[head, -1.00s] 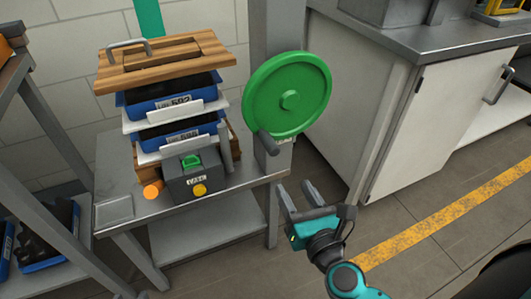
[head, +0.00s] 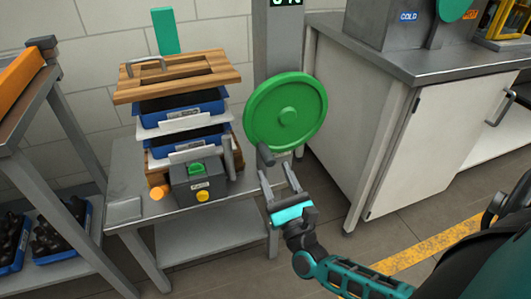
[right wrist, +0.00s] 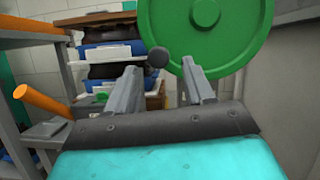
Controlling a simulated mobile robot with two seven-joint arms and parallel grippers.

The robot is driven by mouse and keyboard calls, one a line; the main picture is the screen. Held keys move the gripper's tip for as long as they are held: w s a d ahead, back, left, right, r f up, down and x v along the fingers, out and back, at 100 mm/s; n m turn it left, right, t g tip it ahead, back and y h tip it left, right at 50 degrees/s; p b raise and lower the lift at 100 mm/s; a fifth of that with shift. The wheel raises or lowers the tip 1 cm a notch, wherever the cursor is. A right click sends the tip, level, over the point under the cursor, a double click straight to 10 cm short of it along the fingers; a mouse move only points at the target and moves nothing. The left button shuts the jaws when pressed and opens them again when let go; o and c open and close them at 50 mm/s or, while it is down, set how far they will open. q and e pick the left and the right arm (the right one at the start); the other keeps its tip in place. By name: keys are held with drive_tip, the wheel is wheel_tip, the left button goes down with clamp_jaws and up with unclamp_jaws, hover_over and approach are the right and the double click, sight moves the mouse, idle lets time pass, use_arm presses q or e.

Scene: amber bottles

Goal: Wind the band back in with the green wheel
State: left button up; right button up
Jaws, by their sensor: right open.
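The green wheel (head: 287,112) stands upright on the grey post behind the small bench, with a round hub at its middle. A dark grey handle (head: 266,156) sticks out at its lower left rim. My right gripper (head: 277,180) is open and empty just below the handle, its fingers pointing up toward the wheel. In the right wrist view the handle's round end (right wrist: 158,57) shows beyond and between the two fingertips, apart from them. A teal strip (head: 165,31) stands at the wall; I cannot tell whether it is the band. My left gripper is out of view.
The bench (head: 125,208) carries a grey box (head: 200,187) with a green and a yellow button, and stacked blue trays (head: 180,108) under a wooden lid (head: 180,76). A white cabinet (head: 430,140) stands at the right. A shelf with dark bottles is at the left.

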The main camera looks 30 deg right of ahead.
sight(262, 143)
drive_tip(key=x, duration=0.6)
drive_tip(key=shift+w+r, duration=0.1)
clamp_jaws()
idle(0.3)
